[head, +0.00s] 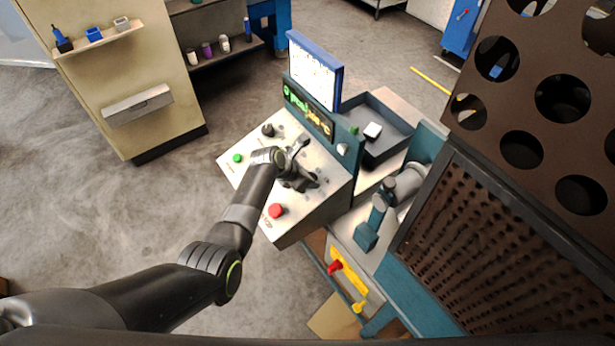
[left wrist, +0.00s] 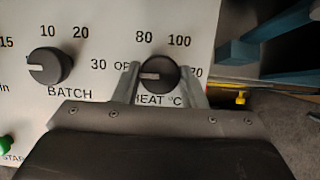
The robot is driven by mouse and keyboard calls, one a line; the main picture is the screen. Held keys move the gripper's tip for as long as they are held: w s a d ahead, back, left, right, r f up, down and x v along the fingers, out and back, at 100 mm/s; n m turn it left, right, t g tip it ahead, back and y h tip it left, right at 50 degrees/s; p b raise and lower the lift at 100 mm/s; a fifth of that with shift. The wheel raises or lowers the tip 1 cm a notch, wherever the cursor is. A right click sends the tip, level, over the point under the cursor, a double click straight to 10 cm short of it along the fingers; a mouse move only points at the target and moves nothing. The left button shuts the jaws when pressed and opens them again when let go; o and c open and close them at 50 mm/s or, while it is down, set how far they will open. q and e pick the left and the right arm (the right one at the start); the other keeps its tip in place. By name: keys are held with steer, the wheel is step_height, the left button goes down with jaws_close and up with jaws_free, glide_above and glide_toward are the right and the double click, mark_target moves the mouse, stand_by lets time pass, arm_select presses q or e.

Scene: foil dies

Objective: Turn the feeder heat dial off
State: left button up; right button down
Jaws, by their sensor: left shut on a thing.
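The heat dial (left wrist: 158,72) is a black knob with a white pointer line on the pale control panel (head: 237,178). Its pointer lies about level and points left, toward the partly covered "OF" marking. My left gripper (head: 300,173) is over the panel with its two fingers on either side of the dial, shut on it. In the head view the gripper largely hides the dial. The labels 80 and 100 show above the dial, and "HEAT °C" shows partly below it. My right gripper is not in view.
The batch dial (left wrist: 50,67) is left of the heat dial. A green button (head: 237,158) and a red button (head: 276,210) are on the same panel. A lit green display (head: 308,111) stands behind it. A dark perforated machine part (head: 500,240) fills the right side.

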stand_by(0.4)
arm_select(q)
steer(key=o, duration=1)
steer(key=shift+a+r, duration=0.1)
steer(key=shift+s+a+r, duration=0.2)
steer(key=shift+a+r, duration=0.05)
steer(key=shift+r, duration=0.2)
steer(key=b+v, duration=0.2)
steer(key=v, duration=1.4)
steer(key=shift+s, duration=0.1)
steer(key=shift+f, duration=0.1)
